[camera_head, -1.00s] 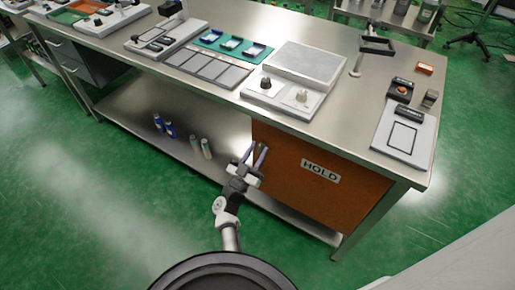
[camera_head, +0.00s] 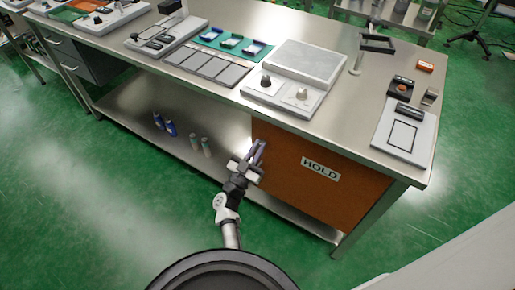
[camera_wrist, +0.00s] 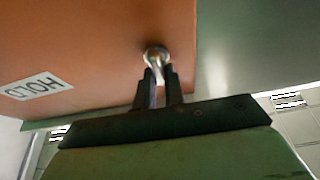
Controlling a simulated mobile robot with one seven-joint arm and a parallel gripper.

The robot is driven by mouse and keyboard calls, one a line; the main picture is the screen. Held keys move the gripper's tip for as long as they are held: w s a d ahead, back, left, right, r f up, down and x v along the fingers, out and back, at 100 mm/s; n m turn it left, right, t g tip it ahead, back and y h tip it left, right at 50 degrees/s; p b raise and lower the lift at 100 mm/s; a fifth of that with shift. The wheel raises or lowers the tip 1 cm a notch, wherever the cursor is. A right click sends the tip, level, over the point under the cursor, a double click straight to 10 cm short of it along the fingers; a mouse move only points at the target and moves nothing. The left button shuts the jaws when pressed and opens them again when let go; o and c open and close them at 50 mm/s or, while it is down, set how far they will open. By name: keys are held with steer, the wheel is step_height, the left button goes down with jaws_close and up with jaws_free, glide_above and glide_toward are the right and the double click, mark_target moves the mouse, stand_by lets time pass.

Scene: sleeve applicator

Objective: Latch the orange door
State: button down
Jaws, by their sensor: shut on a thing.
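The orange door (camera_head: 335,190) with a white HOLD label (camera_head: 321,168) fills the right part of the space under the bench. It also fills the left of the wrist view (camera_wrist: 70,50), with the label upside down. A round metal knob (camera_wrist: 156,54) stands out from the door near its edge. My gripper (camera_head: 260,150) is at the door's left edge. In the wrist view my gripper (camera_wrist: 160,80) is shut on the knob, its two fingers at either side. In the head view the gripper hides the knob. Whether the latch is engaged cannot be told.
The steel bench top (camera_head: 330,120) overhangs the door. The lower shelf (camera_head: 130,105) is open to the left, with blue bottles (camera_head: 165,126) and pale bottles (camera_head: 200,145) on it. Control panels (camera_head: 290,95) stand on top. Green floor (camera_head: 60,200) in front is clear.

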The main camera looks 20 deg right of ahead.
steer(key=shift+m, duration=0.3)
steer(key=m+g, duration=0.2)
steer(key=m, duration=0.3)
steer(key=m+g+b, duration=0.1)
steer(key=m+g, duration=0.2)
steer(key=m, duration=0.3)
steer(key=m+g+h+b, duration=0.1)
steer(key=m+g, duration=0.1)
steer(key=m, duration=0.4)
steer(key=shift+s+d+f+g, duration=0.1)
steer(key=shift+s+f+g, duration=0.1)
steer(key=shift+g, duration=0.1)
steer(key=shift+f+m+g+y, duration=0.1)
steer(key=shift+m+g+y, duration=0.25)
steer(key=shift+m, duration=0.75)
steer(key=shift+m+g+y, duration=0.25)
steer(key=shift+m+y, duration=0.1)
steer(key=shift+m, duration=0.75)
steer(key=c, duration=1.5)
jaws_free()
